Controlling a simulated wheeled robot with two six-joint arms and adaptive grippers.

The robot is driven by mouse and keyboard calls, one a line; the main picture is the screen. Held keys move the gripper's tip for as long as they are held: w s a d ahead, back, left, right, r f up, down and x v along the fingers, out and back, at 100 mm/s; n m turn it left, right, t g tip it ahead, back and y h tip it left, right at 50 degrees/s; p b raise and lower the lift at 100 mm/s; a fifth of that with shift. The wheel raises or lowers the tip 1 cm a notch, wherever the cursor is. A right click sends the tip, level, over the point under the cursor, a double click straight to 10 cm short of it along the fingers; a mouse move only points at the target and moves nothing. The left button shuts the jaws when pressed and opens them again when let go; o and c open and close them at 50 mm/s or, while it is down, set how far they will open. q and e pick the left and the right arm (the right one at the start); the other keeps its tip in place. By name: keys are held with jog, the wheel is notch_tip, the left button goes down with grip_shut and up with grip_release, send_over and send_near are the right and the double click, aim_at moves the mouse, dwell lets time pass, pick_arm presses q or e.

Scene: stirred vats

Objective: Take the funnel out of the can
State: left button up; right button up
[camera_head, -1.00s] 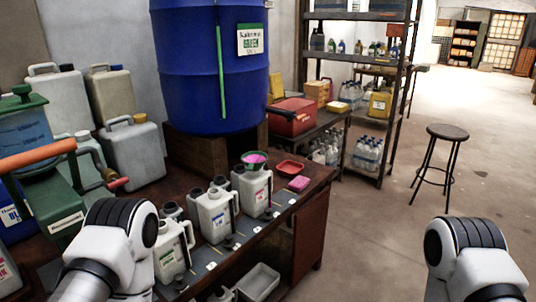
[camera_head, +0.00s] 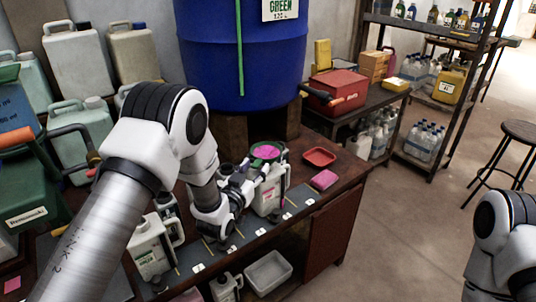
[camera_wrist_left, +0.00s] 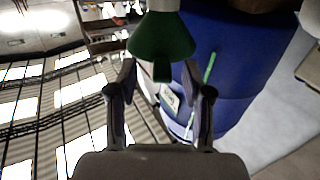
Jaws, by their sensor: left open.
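The funnel (camera_head: 267,152) has a green rim and a magenta inside, and sits upright in the mouth of the pale can (camera_head: 271,193) at the far end of the row. My left gripper (camera_head: 250,174) is beside the funnel and the can's top, on their left. In the left wrist view, which is roughly upside down, the green funnel (camera_wrist_left: 163,40) lies just beyond the fingertips. Its green tab (camera_wrist_left: 162,72) points into the gap between the open fingers (camera_wrist_left: 160,78), apart from both. My right gripper is out of view.
Other pale cans (camera_head: 151,246) stand along the bench at the left. A red dish (camera_head: 319,157) and a pink sponge (camera_head: 323,180) lie right of the can. The blue drum (camera_head: 205,55) rises behind. A grey bin (camera_head: 268,271) is below.

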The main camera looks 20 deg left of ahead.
pick_arm(q)
jog(key=shift+w+f, duration=0.1)
jog(key=shift+w, duration=0.65)
jog(key=shift+s, duration=0.15)
jog(key=shift+c, duration=1.1)
grip_shut()
